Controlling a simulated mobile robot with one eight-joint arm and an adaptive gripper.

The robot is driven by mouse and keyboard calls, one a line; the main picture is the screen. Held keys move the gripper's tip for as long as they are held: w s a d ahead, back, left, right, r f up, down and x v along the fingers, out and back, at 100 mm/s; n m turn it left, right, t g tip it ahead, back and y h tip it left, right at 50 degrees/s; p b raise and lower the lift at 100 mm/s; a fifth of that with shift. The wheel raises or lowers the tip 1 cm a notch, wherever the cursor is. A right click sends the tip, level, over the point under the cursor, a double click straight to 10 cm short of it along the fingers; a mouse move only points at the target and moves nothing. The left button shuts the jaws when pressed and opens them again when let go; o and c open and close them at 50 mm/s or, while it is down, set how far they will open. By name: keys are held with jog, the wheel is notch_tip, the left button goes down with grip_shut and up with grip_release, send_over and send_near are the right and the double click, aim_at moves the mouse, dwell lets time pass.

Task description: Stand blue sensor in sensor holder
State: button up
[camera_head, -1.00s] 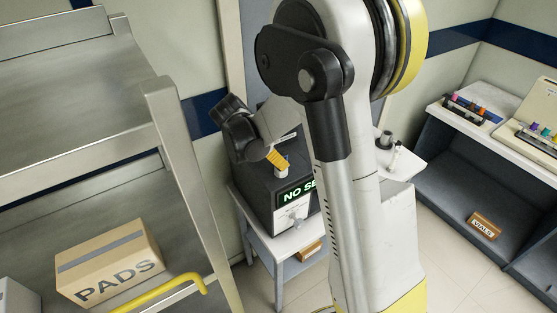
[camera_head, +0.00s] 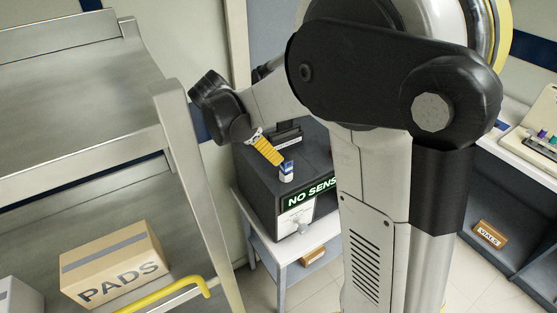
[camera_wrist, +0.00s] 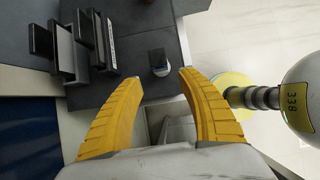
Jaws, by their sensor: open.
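A small white and blue sensor (camera_head: 286,172) stands upright on top of the dark grey box. In the wrist view the sensor (camera_wrist: 159,66) shows as a small dark and white piece just beyond my fingertips. My gripper (camera_wrist: 161,78) is open, with its two yellow fingers apart and nothing between them. In the head view my gripper (camera_head: 278,162) is beside and slightly above the sensor. I cannot tell whether the sensor's foot sits in a holder or on the bare top. No separate sensor holder is clearly identifiable.
The dark box (camera_head: 254,172) carries a lit "NO SENS..." sign (camera_head: 309,194), partly hidden by my arm. Black upright plates (camera_wrist: 70,50) stand on its top. A metal shelf with a PADS carton (camera_head: 112,262) is at left; a VIALS box (camera_head: 489,234) sits low at right.

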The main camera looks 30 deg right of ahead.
jog(key=shift+v, duration=1.55)
